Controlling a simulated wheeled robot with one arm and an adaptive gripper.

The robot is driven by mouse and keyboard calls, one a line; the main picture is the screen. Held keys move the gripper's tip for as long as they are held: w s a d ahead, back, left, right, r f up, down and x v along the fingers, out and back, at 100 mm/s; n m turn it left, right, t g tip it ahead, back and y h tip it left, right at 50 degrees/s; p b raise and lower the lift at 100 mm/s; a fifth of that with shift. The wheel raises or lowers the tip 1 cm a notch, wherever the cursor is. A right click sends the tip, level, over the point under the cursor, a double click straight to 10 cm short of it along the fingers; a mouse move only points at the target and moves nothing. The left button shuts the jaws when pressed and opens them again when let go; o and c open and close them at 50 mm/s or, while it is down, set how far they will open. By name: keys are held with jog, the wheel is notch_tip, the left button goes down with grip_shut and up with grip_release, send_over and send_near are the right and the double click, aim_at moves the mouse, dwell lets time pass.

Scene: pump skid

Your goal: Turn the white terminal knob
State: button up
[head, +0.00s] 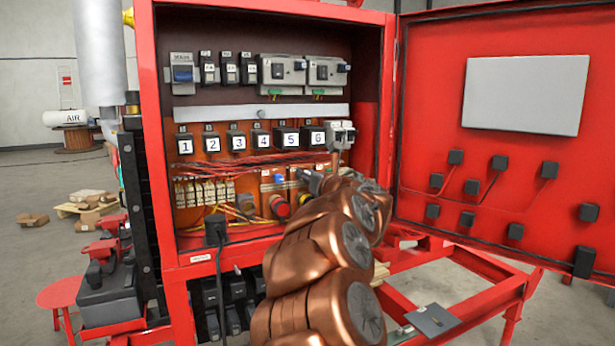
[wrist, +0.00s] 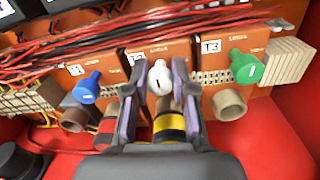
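The white terminal knob (wrist: 160,80) sits on the front of an orange terminal block (wrist: 163,55), in the middle of the wrist view. It has a round head with a dark mark line. My gripper (wrist: 160,74) is around it, one finger at each side. In the head view my gripper (head: 312,182) reaches into the lower right of the red cabinet, and my arm hides the white knob there.
A blue knob (wrist: 88,88) stands to the left and a green knob (wrist: 245,67) to the right. Red and black wires (wrist: 110,38) run above. Striped red and yellow cylinders lie below, close to the fingers. The open cabinet door (head: 420,110) stands right of my arm.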

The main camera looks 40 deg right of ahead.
grip_shut()
jog(key=shift+m, duration=0.4)
jog(key=m+p, duration=0.1)
jog(key=m, duration=0.2)
jog(key=shift+m, duration=0.4)
jog(key=m+p, duration=0.2)
jog(key=m, duration=0.2)
jog(key=shift+r+m, duration=0.1)
jog(key=shift+m, duration=0.2)
jog(key=m+p, duration=0.1)
jog(key=m, duration=0.2)
jog(key=shift+m+p, duration=0.3)
jog(key=shift+m, duration=0.1)
jog(key=m+p, duration=0.2)
jog(key=m, duration=0.3)
jog(key=shift+h, duration=0.4)
jog(key=shift+f+m, duration=0.2)
jog(key=shift+m, duration=0.1)
